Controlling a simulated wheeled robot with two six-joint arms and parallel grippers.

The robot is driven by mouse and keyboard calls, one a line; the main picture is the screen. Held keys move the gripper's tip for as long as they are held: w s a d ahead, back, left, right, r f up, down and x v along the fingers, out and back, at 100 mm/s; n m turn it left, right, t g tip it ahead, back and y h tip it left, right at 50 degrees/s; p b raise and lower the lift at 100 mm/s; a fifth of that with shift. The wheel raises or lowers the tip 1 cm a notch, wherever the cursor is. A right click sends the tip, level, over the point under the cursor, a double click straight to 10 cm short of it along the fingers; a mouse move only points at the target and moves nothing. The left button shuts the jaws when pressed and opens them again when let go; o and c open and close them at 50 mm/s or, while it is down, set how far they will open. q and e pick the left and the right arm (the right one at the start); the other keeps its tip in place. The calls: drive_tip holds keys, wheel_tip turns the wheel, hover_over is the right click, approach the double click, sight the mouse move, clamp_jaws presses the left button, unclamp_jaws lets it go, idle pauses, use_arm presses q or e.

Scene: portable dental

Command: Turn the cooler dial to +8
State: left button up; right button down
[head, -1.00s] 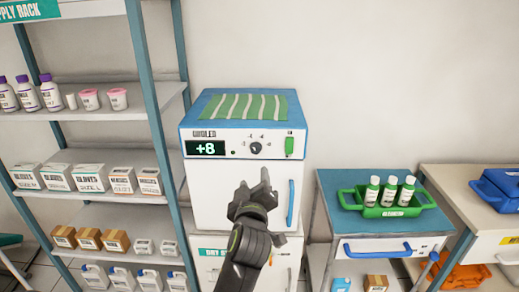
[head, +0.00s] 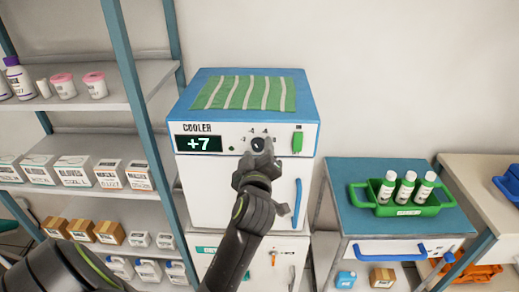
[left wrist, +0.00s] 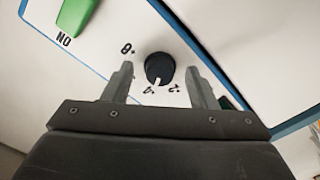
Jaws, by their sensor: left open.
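The cooler (head: 245,190) is a white cabinet with a blue top, and its display (head: 199,143) reads +7. Its dial (head: 258,144) is a dark round knob on the front panel, partly covered by my left gripper (head: 260,152) in the head view. In the left wrist view, the dial (left wrist: 159,66) shows between the two open fingers of my left gripper (left wrist: 160,76), with a gap on each side. The dial's white mark points down in that view, close to a small printed label. My right gripper is not in view.
A green switch (head: 297,140) is right of the dial, and a blue handle (head: 297,202) is below it. A striped green cloth (head: 245,93) lies on top. A shelf rack (head: 150,105) stands left. A green tray (head: 362,197) with bottles is on the right cart.

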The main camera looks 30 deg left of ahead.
use_arm(q)
drive_tip(key=shift+s+r, duration=0.1)
drive_tip(key=shift+c, duration=1.7)
drive_tip(key=c, duration=0.6)
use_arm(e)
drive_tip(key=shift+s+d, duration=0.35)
